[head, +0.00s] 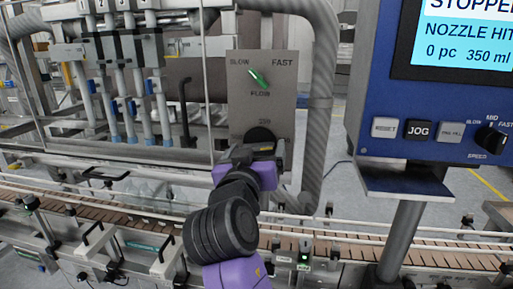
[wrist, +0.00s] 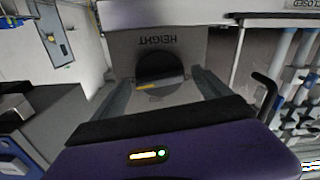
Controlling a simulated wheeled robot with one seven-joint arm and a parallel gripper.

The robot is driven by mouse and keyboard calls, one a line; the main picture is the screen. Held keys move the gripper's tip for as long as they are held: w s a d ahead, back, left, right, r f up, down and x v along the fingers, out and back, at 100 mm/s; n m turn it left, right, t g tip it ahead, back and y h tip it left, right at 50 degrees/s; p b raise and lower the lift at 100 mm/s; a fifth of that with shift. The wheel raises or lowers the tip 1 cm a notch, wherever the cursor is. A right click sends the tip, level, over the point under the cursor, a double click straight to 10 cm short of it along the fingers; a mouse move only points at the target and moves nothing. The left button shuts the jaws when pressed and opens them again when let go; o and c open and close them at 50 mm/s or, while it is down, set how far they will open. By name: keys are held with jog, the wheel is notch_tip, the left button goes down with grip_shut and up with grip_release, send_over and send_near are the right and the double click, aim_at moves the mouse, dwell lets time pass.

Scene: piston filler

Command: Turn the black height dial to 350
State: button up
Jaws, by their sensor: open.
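The black height dial (head: 260,136) is on the grey panel (head: 283,110) below the green flow knob (head: 258,78), partly hidden by my gripper (head: 255,150). In the wrist view the dial (wrist: 160,66) is a dark round knob under the upside-down word HEIGHT, with a yellowish mark near its lower edge. My gripper is open in front of the dial, with one grey finger on each side of it in the wrist view. I cannot tell whether the fingers touch it. The dial's scale numbers are hidden or too small to read.
A blue control box (head: 370,95) with a screen reading 350 ml stands at right. A thick grey hose (head: 322,110) runs down right of the panel. Filler nozzles (head: 120,85) hang at left. A conveyor with rails (head: 345,245) crosses below.

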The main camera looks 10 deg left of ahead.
jog(key=shift+w, duration=0.2)
jog(key=shift+c, duration=0.5)
jog(key=c, duration=1.2)
